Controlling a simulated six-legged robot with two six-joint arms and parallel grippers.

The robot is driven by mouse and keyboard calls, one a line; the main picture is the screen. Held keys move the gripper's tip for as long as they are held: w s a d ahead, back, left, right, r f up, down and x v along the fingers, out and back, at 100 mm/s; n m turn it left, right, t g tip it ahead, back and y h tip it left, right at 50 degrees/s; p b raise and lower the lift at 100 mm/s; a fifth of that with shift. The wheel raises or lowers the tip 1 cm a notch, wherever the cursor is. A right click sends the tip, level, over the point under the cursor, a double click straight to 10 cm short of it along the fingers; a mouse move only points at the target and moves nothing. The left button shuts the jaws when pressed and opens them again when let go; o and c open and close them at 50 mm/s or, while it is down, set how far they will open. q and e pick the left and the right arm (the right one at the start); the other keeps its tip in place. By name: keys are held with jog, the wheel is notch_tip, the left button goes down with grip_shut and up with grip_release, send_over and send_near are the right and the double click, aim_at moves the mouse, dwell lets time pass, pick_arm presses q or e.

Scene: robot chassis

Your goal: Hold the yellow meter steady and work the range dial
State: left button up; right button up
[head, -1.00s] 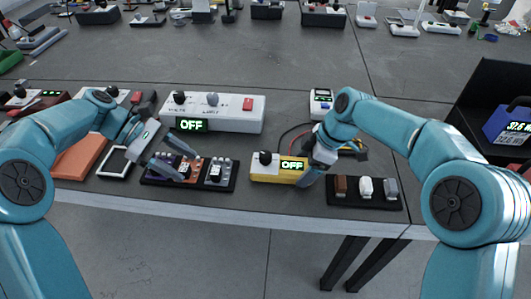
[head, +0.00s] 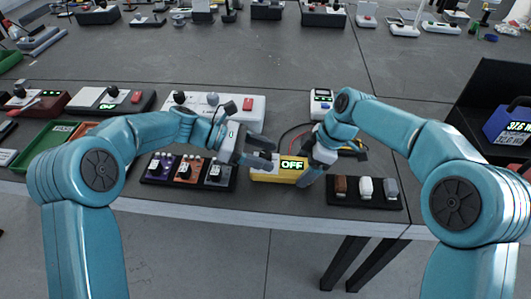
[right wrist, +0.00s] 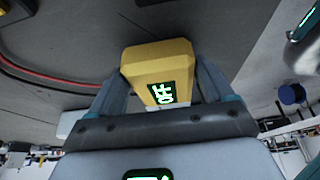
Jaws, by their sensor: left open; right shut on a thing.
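The yellow meter (head: 268,176) lies near the table's front edge in the head view. Its green display reads OFF. My right gripper (head: 304,176) is shut on the meter's right end. In the right wrist view the yellow meter (right wrist: 158,56) sits between the two fingers of the right gripper (right wrist: 160,85), its display showing sideways. My left gripper (head: 266,152) is open at the meter's left end, where its fingers cover the range dial. I cannot tell whether they touch the dial.
A white box (head: 251,106) with knobs and a red switch stands behind the meter. A black tray with coloured pedals (head: 187,171) is left of it. A black tray with three small blocks (head: 365,194) is to the right. Thin cables lie behind the meter.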

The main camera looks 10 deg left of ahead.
pick_arm(q)
jog(key=shift+d+f, duration=0.15)
jog(key=shift+d, duration=0.15)
jog(key=c, duration=1)
jog(key=shift+o, duration=0.2)
jog(key=m+g, duration=0.2)
jog(key=g, duration=0.1)
jog(key=shift+w+m, duration=0.1)
jog(key=shift+m, duration=0.3)
jog(key=shift+m+g+y, duration=0.8)
jog(key=shift+m+g, duration=0.6)
jog(key=shift+g, duration=0.3)
